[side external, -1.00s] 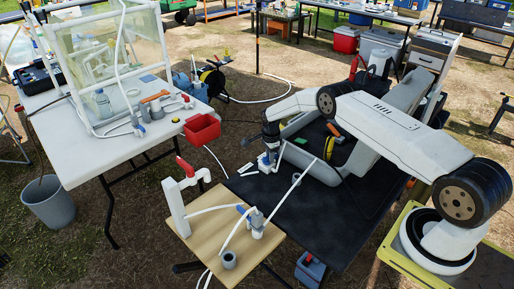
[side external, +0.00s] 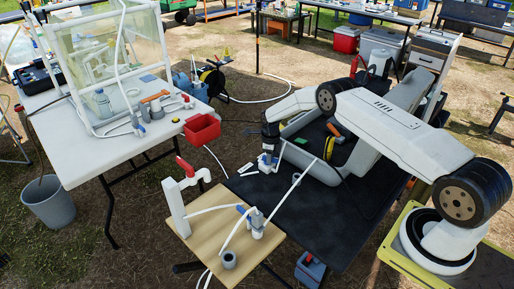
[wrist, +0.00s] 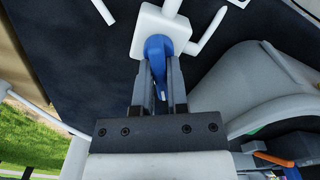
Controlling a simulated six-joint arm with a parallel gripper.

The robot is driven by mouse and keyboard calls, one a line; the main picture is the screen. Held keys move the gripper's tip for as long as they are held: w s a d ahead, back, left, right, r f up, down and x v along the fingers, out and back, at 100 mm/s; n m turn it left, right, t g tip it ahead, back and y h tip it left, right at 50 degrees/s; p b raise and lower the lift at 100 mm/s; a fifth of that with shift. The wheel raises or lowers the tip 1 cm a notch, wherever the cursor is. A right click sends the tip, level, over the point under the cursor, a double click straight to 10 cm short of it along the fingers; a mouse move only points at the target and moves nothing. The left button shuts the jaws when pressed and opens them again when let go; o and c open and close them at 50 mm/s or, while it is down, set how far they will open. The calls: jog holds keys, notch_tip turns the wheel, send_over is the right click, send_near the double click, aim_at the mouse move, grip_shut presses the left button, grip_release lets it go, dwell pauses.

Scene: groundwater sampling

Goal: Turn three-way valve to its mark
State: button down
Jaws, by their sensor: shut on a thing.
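The three-way valve has a white body (wrist: 150,30) with pipe stubs and a blue handle (wrist: 157,50) in the wrist view. In the side view the valve body (side external: 264,168) sits at the far left part of the dark mat, beneath my gripper. My gripper (wrist: 158,75) is shut on the blue handle, one finger on each side of it. In the side view my gripper (side external: 269,154) points down onto the valve and hides much of the handle. I cannot make out a mark on the valve.
A white table (side external: 90,165) with a clear tank (side external: 115,50) and a red bin (side external: 203,129) stands left. Dark mat (side external: 325,222) is bare toward the front.

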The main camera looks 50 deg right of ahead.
jog(key=m, duration=0.5)
jog(key=shift+s+a+r, duration=0.1)
jog(key=shift+s+a, duration=0.05)
jog(key=shift+a, duration=0.2)
jog(key=c, duration=0.6)
grip_release()
jog(key=shift+d, duration=0.1)
jog(key=shift+o, duration=0.2)
jog(key=shift+r, duration=0.1)
notch_tip(320, 180, up, 8)
jog(key=shift+f, duration=0.25)
jog(key=shift+r, duration=0.1)
